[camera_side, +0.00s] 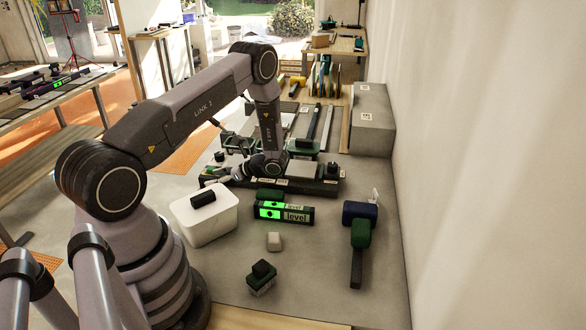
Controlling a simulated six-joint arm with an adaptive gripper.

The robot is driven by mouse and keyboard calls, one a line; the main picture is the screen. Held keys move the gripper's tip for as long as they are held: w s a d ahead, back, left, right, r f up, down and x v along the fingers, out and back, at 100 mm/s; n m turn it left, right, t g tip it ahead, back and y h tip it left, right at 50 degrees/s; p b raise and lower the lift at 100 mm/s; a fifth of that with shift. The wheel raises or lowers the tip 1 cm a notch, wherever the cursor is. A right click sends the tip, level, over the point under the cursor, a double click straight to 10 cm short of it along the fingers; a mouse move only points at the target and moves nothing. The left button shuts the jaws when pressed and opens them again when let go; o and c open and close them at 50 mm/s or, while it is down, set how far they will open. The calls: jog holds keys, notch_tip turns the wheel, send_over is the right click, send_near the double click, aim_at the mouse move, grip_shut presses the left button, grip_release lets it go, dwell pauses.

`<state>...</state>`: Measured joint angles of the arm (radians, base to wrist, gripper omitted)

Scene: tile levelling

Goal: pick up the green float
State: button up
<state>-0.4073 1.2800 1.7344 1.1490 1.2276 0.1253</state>
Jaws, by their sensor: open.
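Other dark green flat pieces (303,147) lie farther back around my wrist, so I cannot be certain which one is the float. My gripper (235,172) is open at the far side of the work area, low over a dark tray or bar (322,186). It is well behind the front green block and apart from it. Its fingers are small and partly hidden by clutter.
A white tub (206,224) with a black item on top stands left of a green-lit level (284,212). A grey block (372,120) stands by the wall.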

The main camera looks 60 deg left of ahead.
aim_at(203, 181)
jog(key=x, duration=0.4)
jog(key=shift+s+a, duration=0.15)
jog(key=shift+a, duration=0.05)
jog(key=shift+c, duration=0.4)
grip_shut()
